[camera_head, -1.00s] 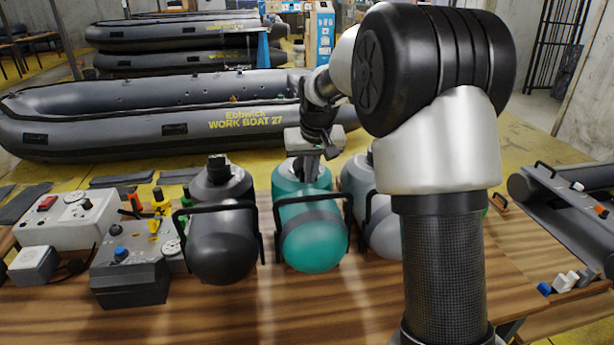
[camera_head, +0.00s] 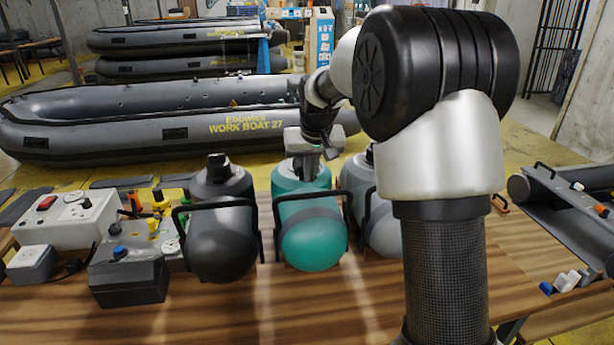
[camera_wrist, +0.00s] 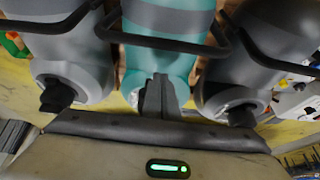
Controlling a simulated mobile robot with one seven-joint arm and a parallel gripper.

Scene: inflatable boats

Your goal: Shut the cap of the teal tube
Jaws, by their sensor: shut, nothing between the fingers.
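The teal tube (camera_head: 315,240) lies in a black-framed stand on the wooden bench, between a dark grey tube and a light grey one. Its neck end points away in the head view. My gripper (camera_head: 307,168) is over that neck end, with its fingers shut and nothing between them. In the wrist view the fingers (camera_wrist: 160,95) stand in front of the neck end of the teal tube (camera_wrist: 160,62). They hide the cap, so I cannot tell whether it is open or shut, or whether the fingers touch it.
The dark grey tube (camera_head: 222,240) is close on the left, the light grey tube (camera_head: 385,225) close on the right, partly behind my arm. Control boxes (camera_head: 130,270) stand at the left. The front of the bench (camera_head: 260,315) is clear. A grey boat (camera_head: 120,125) lies behind.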

